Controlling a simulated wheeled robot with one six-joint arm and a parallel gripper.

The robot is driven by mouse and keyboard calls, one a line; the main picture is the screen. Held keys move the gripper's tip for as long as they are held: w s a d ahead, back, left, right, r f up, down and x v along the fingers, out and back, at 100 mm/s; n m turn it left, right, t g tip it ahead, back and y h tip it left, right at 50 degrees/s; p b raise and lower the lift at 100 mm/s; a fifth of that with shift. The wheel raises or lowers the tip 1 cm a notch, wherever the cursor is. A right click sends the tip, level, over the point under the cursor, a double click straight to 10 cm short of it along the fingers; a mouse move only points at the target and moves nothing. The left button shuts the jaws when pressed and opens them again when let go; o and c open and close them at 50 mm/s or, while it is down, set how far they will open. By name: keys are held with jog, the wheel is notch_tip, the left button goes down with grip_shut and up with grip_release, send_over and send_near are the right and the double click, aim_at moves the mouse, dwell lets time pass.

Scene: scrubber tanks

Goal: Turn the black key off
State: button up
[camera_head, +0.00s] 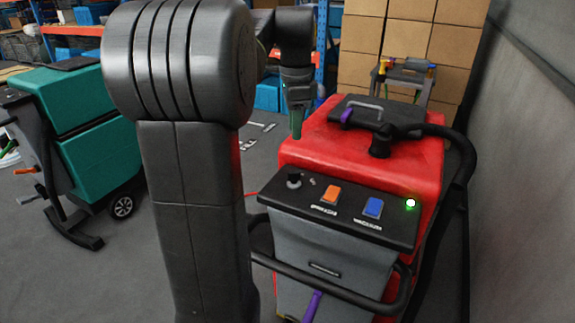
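The black key (294,181) stands at the left end of the dark control panel (385,229) on the red scrubber (363,160). It is small in this view, and I cannot tell which way it is turned. A green light (410,203) is lit at the panel's right end. My gripper (297,132) points down above and behind the key, apart from it, near the left edge of the red tank top. Its greenish fingers overlap in this view, so the gap between them is hidden.
An orange switch (331,194) and a blue switch (373,208) sit right of the key. A black handle bar (340,290) curves around the panel's front. A teal scrubber (90,120) stands left, cardboard boxes (410,40) behind, and a grey wall (525,170) at right.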

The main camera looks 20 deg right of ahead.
aim_at(294, 171)
notch_tip(294, 171, down, 13)
jog(key=shift+s+r, duration=0.1)
jog(key=shift+r, duration=0.05)
jog(key=shift+c, duration=0.4)
grip_shut()
